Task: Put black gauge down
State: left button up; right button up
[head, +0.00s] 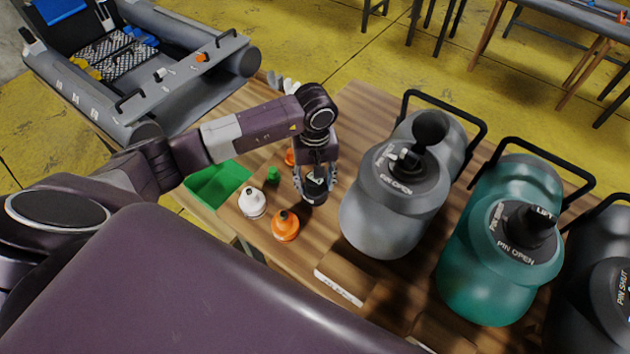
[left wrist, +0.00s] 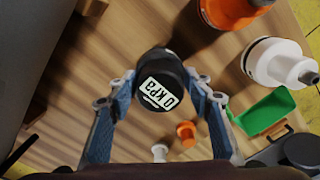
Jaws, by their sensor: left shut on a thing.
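The black gauge (left wrist: 161,92) is a short dark cylinder with a white label that reads "0 kPa" in the left wrist view. My left gripper (head: 314,187) points down over the wooden table (head: 345,130) and is shut on the gauge, which also shows between the fingers in the head view (head: 315,195). In the left wrist view the two fingers (left wrist: 160,108) press on either side of it. I cannot tell whether the gauge's underside touches the table. My right gripper is not in view.
A white cap (head: 252,203), an orange cap (head: 285,226) and a small green piece (head: 272,175) stand left of the gauge. A green tray (head: 215,185) lies at the table's left edge. Grey (head: 390,215) and teal (head: 485,275) containers stand to the right. A grey inflatable boat (head: 185,90) lies behind.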

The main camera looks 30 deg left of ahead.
pick_arm(q)
jog(key=o, duration=1.3)
jog(key=shift+f, duration=0.1)
jog(key=shift+o, duration=0.2)
jog(key=shift+r+p, duration=0.3)
jog(key=shift+p, duration=0.1)
notch_tip(320, 180, up, 10)
jog(key=b, duration=0.4)
jog(key=shift+r, duration=0.9)
